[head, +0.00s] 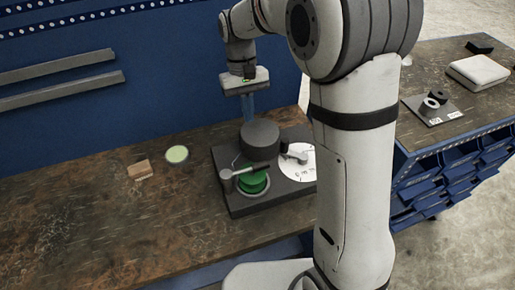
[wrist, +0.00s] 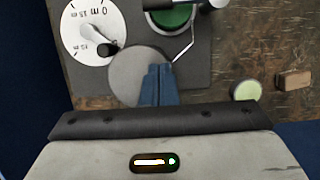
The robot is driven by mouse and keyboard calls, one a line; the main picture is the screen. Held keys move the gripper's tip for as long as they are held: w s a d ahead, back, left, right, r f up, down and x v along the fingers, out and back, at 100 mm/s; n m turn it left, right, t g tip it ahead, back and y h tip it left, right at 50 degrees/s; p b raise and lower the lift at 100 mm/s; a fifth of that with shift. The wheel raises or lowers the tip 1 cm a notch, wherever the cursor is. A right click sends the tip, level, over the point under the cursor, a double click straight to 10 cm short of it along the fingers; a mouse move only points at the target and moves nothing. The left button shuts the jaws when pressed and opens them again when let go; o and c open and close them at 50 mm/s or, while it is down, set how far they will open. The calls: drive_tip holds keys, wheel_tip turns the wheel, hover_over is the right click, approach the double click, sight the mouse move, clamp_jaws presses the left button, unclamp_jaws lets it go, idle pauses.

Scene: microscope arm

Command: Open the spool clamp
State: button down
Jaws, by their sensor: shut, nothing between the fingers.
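The dark base plate (head: 232,207) stands on the bench and carries a green spool (head: 254,183) in a round seat. The spool clamp, a grey bar with a rounded end (head: 227,179), lies across the spool's upper side; it also shows at the top edge of the wrist view (wrist: 152,4). A dark round drum (head: 260,135) stands behind the spool. A white dial (head: 300,171) with a lever (head: 297,156) is to its right. My gripper (head: 249,117) points down with its blue fingers shut and empty, above the drum, apart from the clamp. In the wrist view the fingers (wrist: 158,78) overlap the drum.
A wooden block (head: 139,170) and a pale green disc (head: 177,154) lie left of the base plate. A blue panel with grey rails (head: 60,80) rises behind. The bench front left is clear. A second bench with bins (head: 455,185) is at right.

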drive_tip(key=s+f, duration=0.1)
drive_tip(key=f, duration=0.1)
drive_tip(key=s+d+f+p, duration=0.1)
drive_tip(key=s+f, duration=0.1)
drive_tip(key=f, duration=0.1)
drive_tip(key=s+f, duration=0.2)
drive_tip(key=f, duration=0.1)
drive_tip(key=shift+s+d+p, duration=0.1)
drive_tip(key=shift+d+p, duration=0.15)
drive_tip(key=shift+p, duration=0.15)
drive_tip(key=shift+s+d+f, duration=0.1)
drive_tip(key=shift+s+f, duration=0.1)
drive_tip(key=shift+s, duration=0.25)
